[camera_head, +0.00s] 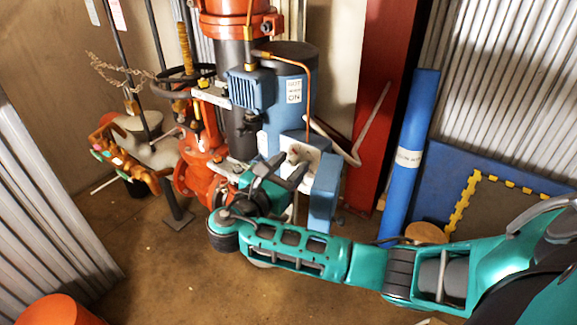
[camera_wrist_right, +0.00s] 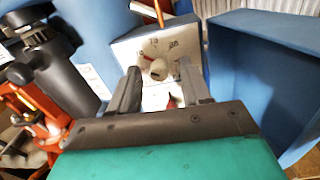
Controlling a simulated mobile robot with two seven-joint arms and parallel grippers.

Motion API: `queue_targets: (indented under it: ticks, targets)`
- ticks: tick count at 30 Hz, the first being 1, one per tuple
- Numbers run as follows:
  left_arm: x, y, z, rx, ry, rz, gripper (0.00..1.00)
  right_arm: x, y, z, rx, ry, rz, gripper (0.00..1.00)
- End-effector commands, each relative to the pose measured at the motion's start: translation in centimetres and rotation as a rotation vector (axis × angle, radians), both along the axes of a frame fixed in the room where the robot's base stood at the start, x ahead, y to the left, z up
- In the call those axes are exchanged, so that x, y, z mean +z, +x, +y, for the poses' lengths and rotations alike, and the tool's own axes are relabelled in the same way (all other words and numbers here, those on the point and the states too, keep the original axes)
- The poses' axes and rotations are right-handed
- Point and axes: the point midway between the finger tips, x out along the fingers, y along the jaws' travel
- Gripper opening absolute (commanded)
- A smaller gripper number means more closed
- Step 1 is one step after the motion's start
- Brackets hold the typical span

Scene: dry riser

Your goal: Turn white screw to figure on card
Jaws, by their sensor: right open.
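The white screw (camera_wrist_right: 158,69) sits on the pale face of a box (camera_wrist_right: 125,50), with printed marks and a short red mark around it, in the right wrist view. My right gripper (camera_wrist_right: 159,72) is open, with one finger on each side of the screw in that view; I cannot tell whether they touch it. In the head view my right gripper (camera_head: 284,172) is at the pale box (camera_head: 318,162), and the screw is hard to make out. A white card (camera_head: 294,90) with small dark print is on the blue cylinder (camera_head: 285,62). My left gripper is not in view.
A blue housing (camera_wrist_right: 265,75) stands close on the right. A blue roll (camera_head: 408,150) leans farther right. The floor in front is mostly clear.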

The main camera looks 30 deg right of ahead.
Motion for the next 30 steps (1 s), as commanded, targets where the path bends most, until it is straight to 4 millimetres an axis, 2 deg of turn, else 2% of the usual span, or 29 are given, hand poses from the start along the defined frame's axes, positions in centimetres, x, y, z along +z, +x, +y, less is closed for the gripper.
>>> queue_targets:
  ticks: [2,16,30]
  targets:
    - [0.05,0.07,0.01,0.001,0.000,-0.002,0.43,0.01,0.00,0.00,0.000,0.000,0.000,0.46]
    - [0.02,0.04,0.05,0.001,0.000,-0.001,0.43,-0.01,-0.02,0.03,0.000,0.000,0.000,0.01]
    - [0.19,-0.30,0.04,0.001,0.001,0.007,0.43,0.03,-0.04,0.04,-0.001,0.028,-0.061,0.00]
